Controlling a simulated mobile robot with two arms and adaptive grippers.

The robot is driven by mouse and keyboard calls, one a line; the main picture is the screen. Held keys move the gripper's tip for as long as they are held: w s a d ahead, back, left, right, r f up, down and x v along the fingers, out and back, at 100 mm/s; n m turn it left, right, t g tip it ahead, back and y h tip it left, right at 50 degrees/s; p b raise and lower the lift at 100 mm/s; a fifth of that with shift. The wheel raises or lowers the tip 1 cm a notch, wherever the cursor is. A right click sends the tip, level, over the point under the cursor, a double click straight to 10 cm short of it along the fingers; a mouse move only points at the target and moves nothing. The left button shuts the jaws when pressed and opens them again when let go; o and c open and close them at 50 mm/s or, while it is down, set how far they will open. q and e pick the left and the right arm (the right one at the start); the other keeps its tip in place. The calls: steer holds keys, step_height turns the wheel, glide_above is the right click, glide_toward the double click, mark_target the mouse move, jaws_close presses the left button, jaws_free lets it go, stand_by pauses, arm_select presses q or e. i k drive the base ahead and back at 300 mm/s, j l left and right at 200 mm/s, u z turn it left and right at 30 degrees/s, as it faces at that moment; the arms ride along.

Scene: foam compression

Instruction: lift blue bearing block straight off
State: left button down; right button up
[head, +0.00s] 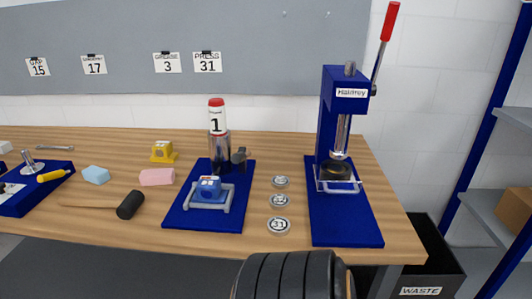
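A small blue block (209,189), which looks like the bearing block, sits on a blue mat (180,218) near the middle of the workbench. A grey U-shaped bracket or frame (192,205) lies around its front and sides. The block's underside is hidden, and I cannot tell how it is seated. Neither of my grippers shows in the head view.
A blue lever press (338,115) stands right, with several round discs (279,225) between. A mallet (130,205), pink block (157,177) and yellow part (164,151) lie left.

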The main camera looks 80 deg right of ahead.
mark_target(208, 191)
steer(key=z, duration=2.05)
steer(key=i+j, duration=0.2)
steer(key=j, duration=0.2)
steer(key=i+j, duration=0.25)
steer(key=j, duration=0.15)
steer(key=i+j, duration=0.2)
steer(key=j, duration=0.2)
